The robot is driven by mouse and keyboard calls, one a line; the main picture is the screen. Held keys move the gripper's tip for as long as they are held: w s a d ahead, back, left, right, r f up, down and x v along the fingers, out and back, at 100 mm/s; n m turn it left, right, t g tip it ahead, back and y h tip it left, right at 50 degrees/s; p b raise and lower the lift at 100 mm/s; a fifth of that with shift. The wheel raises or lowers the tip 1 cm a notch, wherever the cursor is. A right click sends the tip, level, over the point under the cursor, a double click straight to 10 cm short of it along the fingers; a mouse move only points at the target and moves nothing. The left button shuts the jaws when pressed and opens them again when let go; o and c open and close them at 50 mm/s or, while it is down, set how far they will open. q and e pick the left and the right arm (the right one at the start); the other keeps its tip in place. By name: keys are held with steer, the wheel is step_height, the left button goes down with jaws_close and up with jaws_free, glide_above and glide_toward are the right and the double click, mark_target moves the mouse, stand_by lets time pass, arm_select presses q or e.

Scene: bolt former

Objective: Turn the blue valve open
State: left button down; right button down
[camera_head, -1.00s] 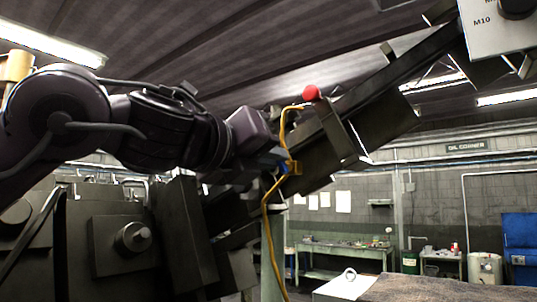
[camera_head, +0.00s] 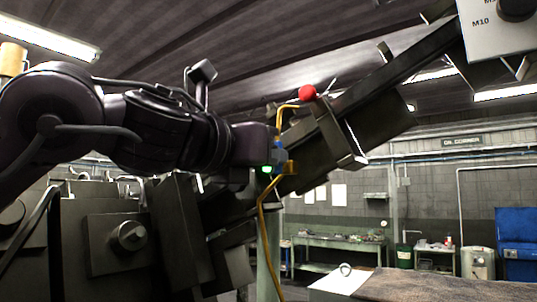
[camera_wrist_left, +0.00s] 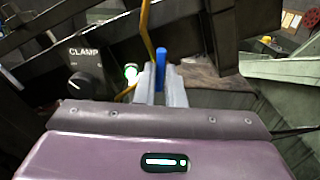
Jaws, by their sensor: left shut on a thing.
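The blue valve handle (camera_wrist_left: 162,56) stands upright between the fingers of my left gripper (camera_wrist_left: 161,78) in the left wrist view. In the head view only a small blue part of the valve (camera_head: 278,144) shows, at the tip of my left gripper (camera_head: 272,158), beside the yellow pipe (camera_head: 264,225). The left gripper is shut on the blue handle. The fingers hide the handle's lower part. My right gripper is not in view.
A lit green lamp (camera_head: 266,169) shows close to the gripper. A black knob labelled CLAMP (camera_wrist_left: 86,80) is left of the fingers. A red ball knob (camera_head: 307,92) sits above, by the dark slanted beam (camera_head: 400,80). Dark machine blocks (camera_head: 125,240) stand below my arm.

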arm_select(q)
steer(key=shift+f, duration=0.1)
steer(key=c, duration=1.5)
jaws_free()
steer(key=shift+s, duration=0.1)
steer(key=b+v, duration=0.4)
steer(key=v, duration=0.3)
steer(key=shift+s+a, duration=0.25)
steer(key=shift+w, duration=0.1)
